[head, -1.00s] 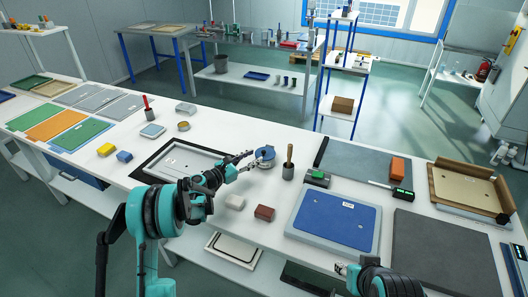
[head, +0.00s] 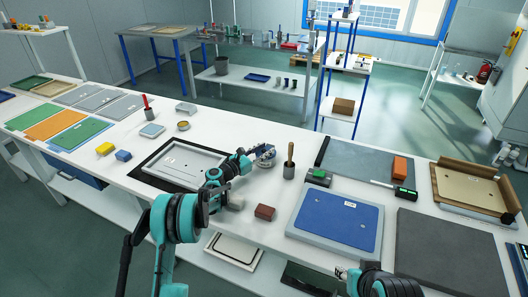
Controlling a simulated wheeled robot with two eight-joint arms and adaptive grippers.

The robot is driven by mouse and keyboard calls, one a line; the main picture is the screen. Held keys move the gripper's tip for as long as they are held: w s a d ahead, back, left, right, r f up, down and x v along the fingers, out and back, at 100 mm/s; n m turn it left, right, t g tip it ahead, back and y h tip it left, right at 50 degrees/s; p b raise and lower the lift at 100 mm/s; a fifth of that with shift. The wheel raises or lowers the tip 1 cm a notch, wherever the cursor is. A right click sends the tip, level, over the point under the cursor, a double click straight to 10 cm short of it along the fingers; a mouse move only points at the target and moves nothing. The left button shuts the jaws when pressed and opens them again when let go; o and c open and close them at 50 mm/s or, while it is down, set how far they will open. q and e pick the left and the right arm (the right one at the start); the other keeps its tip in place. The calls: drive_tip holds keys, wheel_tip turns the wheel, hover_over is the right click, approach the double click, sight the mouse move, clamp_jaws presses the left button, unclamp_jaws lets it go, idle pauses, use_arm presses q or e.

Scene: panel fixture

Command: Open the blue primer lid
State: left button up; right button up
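The blue primer tin (head: 267,162) stands on the white bench left of a dark cup holding a wooden-handled tool. My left gripper (head: 264,153) is over the tin's top, with the arm reaching in from the left. It covers most of the lid, so I cannot see whether the lid is on, or whether the fingers are closed on it. My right gripper (head: 345,272) is low at the bottom edge, in front of the blue panel and far from the tin. Its finger state is too small to tell.
The dark cup (head: 289,172) is close right of the tin. A blue panel in a grey frame (head: 340,222) lies to the right. The bench behind the tin is clear.

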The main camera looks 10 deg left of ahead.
use_arm(q)
clamp_jaws()
drive_tip(key=shift+r, duration=0.1)
drive_tip(key=shift+w+r+g+p, duration=0.15)
drive_tip(key=shift+r+g+p, duration=0.35)
drive_tip(key=shift+p, duration=0.35)
drive_tip(key=y+p, duration=0.1)
drive_tip(key=r+n+g+p, duration=0.1)
drive_tip(key=shift+w+d+r+y+p, duration=0.1)
drive_tip(key=shift+w+d+y+p, duration=0.1)
drive_tip(key=shift+w+y+p, duration=0.15)
drive_tip(key=shift+w+d+r+n+g+y+p, duration=0.15)
drive_tip(key=shift+w+r+n+g+y+p, duration=0.25)
drive_tip(key=shift+g+p, duration=0.65)
drive_tip(key=shift+w+d+r+g+y+p, duration=0.1)
drive_tip(key=shift+w+r+g+y+p, duration=0.1)
drive_tip(key=shift+w+g+y+p, duration=0.4)
drive_tip(key=shift+s, duration=0.15)
